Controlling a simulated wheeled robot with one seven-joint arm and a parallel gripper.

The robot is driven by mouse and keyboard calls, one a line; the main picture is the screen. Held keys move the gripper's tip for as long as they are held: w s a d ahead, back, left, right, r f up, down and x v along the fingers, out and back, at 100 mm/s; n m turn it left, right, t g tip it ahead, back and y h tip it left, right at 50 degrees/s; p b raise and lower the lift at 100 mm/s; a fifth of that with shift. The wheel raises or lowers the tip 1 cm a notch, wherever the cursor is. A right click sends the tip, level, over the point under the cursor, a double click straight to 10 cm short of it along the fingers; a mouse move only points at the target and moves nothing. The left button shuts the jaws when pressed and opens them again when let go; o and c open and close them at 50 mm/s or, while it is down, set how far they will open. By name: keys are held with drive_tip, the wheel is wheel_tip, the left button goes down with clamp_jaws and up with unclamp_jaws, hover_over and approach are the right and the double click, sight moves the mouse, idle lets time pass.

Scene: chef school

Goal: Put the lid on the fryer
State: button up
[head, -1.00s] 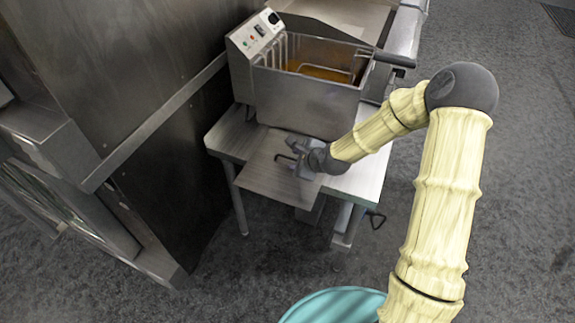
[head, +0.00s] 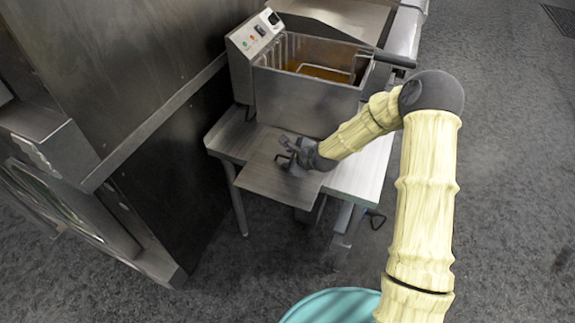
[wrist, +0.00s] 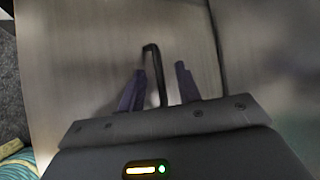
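The fryer (head: 300,105) stands on a metal table, open at the top, with a wire basket and orange-brown oil inside. The lid (head: 262,182) is a flat metal plate lying in front of the fryer, over the table's front edge. Its thin dark handle (wrist: 154,72) stands up from the plate in the wrist view. My gripper (head: 285,150) is low over the lid at the handle. In the wrist view my gripper (wrist: 159,78) has its fingers apart, with the handle between them and gaps on both sides. Whether the fingers touch the lid cannot be told.
The metal table (head: 362,178) has bare surface to the right of the lid. A tall dark metal cabinet (head: 120,75) stands close on the left. The basket's black handle (head: 394,60) sticks out to the right of the fryer. Open floor lies on the right.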

clamp_jaws()
wheel_tip(320, 180, up, 28)
drive_tip(key=p, duration=0.3)
idle(0.4)
idle(0.5)
